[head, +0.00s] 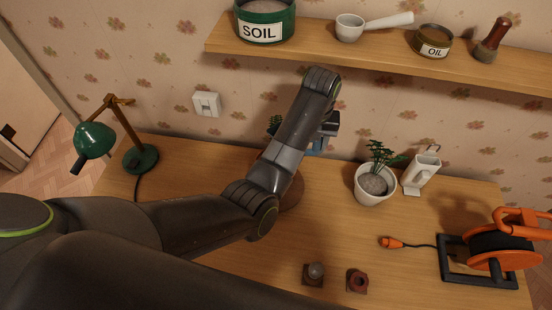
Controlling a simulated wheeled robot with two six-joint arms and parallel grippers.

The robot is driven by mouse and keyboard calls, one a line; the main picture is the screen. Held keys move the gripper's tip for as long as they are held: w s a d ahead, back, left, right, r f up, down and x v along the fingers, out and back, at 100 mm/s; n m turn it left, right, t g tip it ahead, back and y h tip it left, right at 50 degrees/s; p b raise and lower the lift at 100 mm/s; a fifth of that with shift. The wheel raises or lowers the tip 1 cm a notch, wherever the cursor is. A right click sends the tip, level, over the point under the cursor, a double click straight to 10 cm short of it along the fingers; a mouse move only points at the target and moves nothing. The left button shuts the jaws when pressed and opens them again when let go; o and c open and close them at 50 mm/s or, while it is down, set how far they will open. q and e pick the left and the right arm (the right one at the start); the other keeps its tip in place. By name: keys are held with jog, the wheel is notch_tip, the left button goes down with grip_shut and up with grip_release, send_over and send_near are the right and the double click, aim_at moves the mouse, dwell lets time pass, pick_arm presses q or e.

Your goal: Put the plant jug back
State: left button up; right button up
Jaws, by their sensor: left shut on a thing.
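My left arm reaches from the left over the desk, and its gripper (329,127) points down near the wall, partly hidden behind its own wrist. It is shut on a blue thing (318,145), which I take to be the plant jug. Only a small part of the jug shows below the gripper; my arm hides the rest, so I cannot tell whether it touches the desk. A potted plant in a white pot (375,187) stands to the right of it. My right gripper is not in view.
A shelf (380,51) above holds a SOIL tin (264,22), a white ladle-like cup (350,28), an OIL tin (433,41) and a pestle-like tool (492,42). A green lamp (95,140), a white holder (421,173) and an orange cable reel (495,250) stand on the desk (410,275).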

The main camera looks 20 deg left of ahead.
pick_arm(q)
jog(key=shift+r, duration=0.9)
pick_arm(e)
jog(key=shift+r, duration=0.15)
